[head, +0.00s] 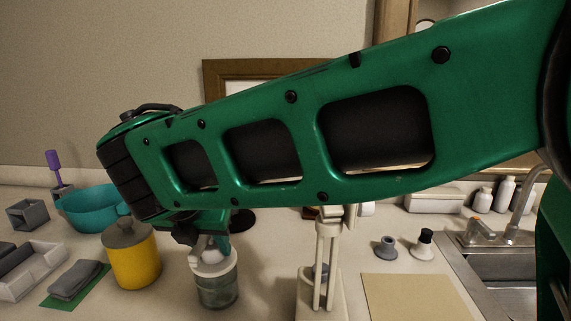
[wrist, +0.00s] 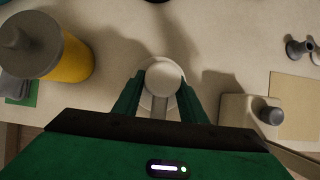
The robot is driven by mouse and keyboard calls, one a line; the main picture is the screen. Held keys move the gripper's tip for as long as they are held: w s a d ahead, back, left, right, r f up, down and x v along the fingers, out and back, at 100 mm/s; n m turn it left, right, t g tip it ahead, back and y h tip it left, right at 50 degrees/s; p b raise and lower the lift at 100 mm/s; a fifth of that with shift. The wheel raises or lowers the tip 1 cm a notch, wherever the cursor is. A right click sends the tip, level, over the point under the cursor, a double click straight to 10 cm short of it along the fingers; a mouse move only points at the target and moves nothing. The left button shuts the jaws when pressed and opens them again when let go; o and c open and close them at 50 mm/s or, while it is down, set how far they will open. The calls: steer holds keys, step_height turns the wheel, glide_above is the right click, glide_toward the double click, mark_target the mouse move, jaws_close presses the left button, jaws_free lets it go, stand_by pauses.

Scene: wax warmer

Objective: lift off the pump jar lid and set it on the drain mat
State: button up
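The pump jar (head: 217,291) is a clear greenish glass jar standing upright on the counter below my forearm. Its white lid (head: 215,267) sits on the jar, with a rounded pale top piece that shows from above in the wrist view (wrist: 165,78). My gripper (wrist: 162,88) points down over the jar, with one green finger on each side of the top piece. The fingers are very close to it; I cannot tell whether they touch. My gripper in the head view (head: 207,241) is partly hidden by my arm. A flat tan mat (head: 415,297), apparently the drain mat, lies left of the sink.
A yellow canister (head: 131,258) stands close left of the jar. A cream stand with posts (head: 327,262) is close on the right, between jar and mat. Small grey (head: 386,247) and black-topped (head: 423,245) items stand behind the mat. The mat looks empty.

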steer(key=shift+r, duration=0.55)
stand_by(0.7)
steer(key=shift+r, duration=1.9)
